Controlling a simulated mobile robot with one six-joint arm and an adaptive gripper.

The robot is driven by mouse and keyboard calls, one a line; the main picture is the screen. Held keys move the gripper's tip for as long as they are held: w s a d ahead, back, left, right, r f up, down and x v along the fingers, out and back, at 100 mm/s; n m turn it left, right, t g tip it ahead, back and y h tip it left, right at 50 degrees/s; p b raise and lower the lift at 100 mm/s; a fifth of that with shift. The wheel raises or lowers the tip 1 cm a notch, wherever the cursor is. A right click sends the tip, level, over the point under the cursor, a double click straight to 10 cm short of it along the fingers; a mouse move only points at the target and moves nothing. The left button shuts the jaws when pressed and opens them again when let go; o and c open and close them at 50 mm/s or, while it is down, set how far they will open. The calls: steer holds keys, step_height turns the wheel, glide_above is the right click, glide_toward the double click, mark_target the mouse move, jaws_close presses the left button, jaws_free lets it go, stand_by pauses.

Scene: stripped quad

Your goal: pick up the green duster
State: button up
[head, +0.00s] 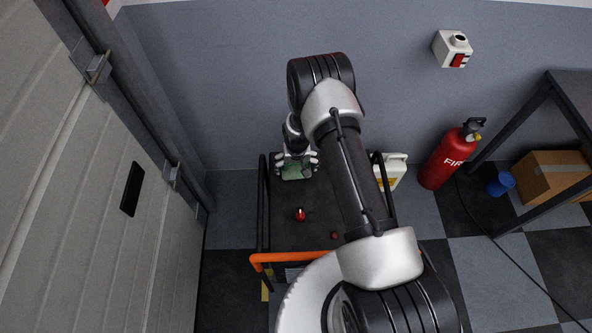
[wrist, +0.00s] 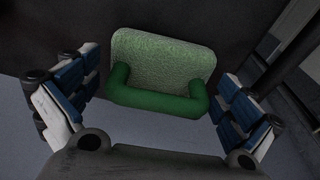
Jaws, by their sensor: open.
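The green duster (wrist: 160,70) lies in the wrist view between the two fingers of my gripper (wrist: 155,100). It has a pale green textured pad and a darker green curved handle along its near side. The fingers are spread apart, one on each side, with a gap to the duster. In the head view my gripper (head: 297,162) is over the far end of a dark cart top. The duster (head: 293,172) shows there as a small green patch below the fingers, partly hidden by them.
The dark cart top (head: 275,225) has an orange handle bar (head: 262,258) at its near end. A small red item (head: 300,214) and a smaller red one (head: 334,236) are on it. A panelled door (head: 100,200) stands left; a fire extinguisher (head: 440,163) stands right.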

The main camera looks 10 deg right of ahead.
steer(key=shift+c, duration=0.4)
steer(key=c, duration=0.8)
steer(key=shift+o, duration=0.2)
steer(key=shift+r, duration=0.1)
